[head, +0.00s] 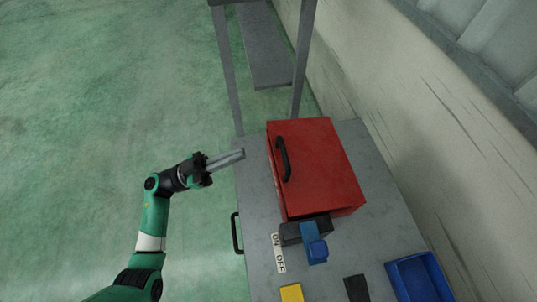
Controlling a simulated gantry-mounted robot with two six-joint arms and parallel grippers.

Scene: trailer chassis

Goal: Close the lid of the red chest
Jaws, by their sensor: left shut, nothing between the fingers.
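The red chest (318,165) sits on the grey table, with its lid lying flat over the box; no opening shows. I cannot tell from above whether a thin gap is left. A black handle (284,158) is on the chest's left side. My left gripper (241,154) is shut and empty, its fingers pointing right towards the chest. It is a short way left of the handle, near the table's left edge, and appears apart from the chest. My right gripper is not in view.
A black-and-blue device (314,246) stands close below the chest beside an ON/OFF label (278,253). A blue tray (417,278), a yellow block (291,293) and a dark block (356,288) are nearer. A wall is at right; open green floor at left.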

